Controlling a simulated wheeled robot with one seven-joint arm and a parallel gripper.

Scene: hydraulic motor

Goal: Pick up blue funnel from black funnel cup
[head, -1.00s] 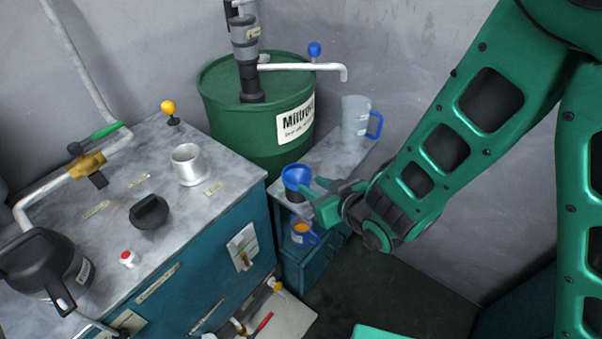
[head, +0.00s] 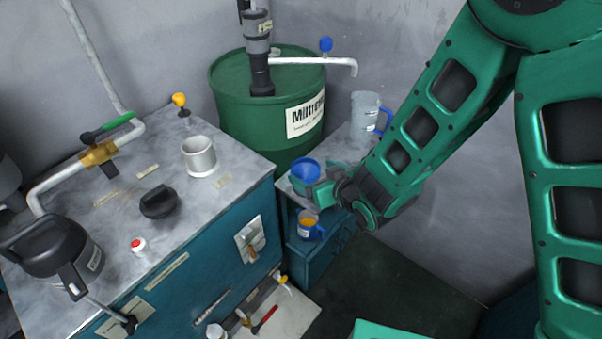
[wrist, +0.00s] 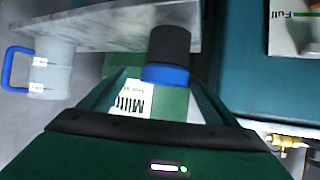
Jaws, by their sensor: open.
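The blue funnel (head: 305,171) sits in the black funnel cup on the small side shelf in front of the green drum. The cup is mostly hidden behind my gripper in the head view. In the wrist view the black cup (wrist: 170,44) shows with the blue funnel (wrist: 165,76) at its near end. My gripper (head: 312,189) is open at the funnel, coming from the right. In the wrist view its two fingers (wrist: 158,92) stand left and right of the blue funnel, with no clear contact visible.
A clear jug with blue handle (head: 366,116) stands behind on the same shelf. A blue mug with orange contents (head: 309,226) is below. The green drum (head: 240,92) stands close behind. The grey-topped cabinet (head: 215,195) is to the left.

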